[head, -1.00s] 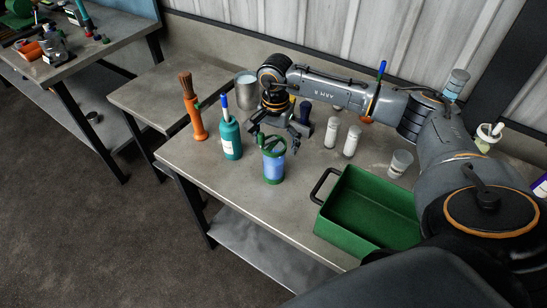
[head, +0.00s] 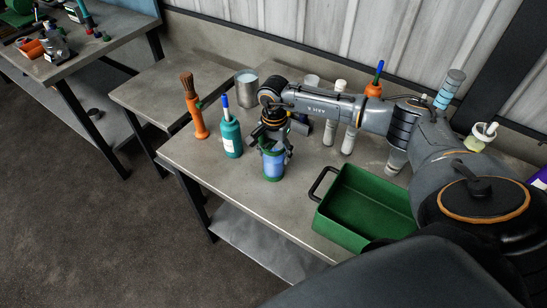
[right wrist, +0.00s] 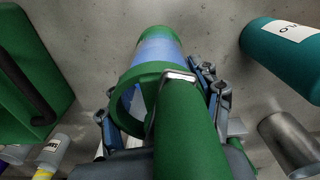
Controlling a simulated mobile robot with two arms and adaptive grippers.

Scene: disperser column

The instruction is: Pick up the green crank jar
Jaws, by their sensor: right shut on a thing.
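The green crank jar (head: 273,165) stands upright on the table, with a blue see-through body and green bands. My right gripper (head: 274,143) is over its top from above and shut on it. In the right wrist view the jar (right wrist: 153,57) lies between the fingers of the right gripper (right wrist: 163,100), with the green crank part (right wrist: 190,130) large in the foreground. The gripper hides most of the jar's top in the head view. My left gripper is not in view.
A teal bottle (head: 231,138) stands just left of the jar, and an orange brush holder (head: 196,115) beyond it. A green bin (head: 345,231) with a black handle is to the right. White cylinders (head: 349,139) stand behind. The table's front edge is close.

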